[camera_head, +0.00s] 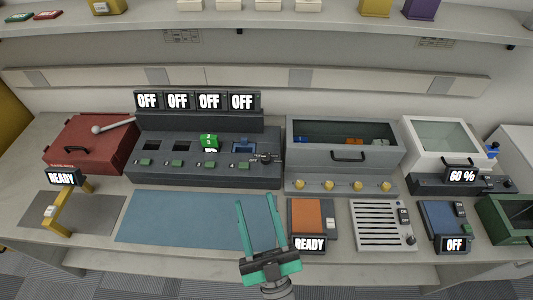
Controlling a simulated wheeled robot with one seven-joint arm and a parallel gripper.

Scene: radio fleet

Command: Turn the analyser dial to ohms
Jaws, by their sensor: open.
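A dark dial (265,158) with small pale labels around it sits at the right end of the long dark grey console (205,182). The labels are too small to read with certainty, so its setting cannot be told. No label naming an analyser is legible. My gripper (254,199) is open and empty, with its two green fingers pointing toward the back. In the picture it lies below the dial, over the right end of the blue mat (165,218), apart from the dial.
The console holds a green radio (209,142) and a blue item (243,146). Several OFF displays (178,101) stand behind. A grey case with yellow knobs (343,158) is at right. An orange pad (307,215) lies close right of my gripper. A red box (90,144) stands left.

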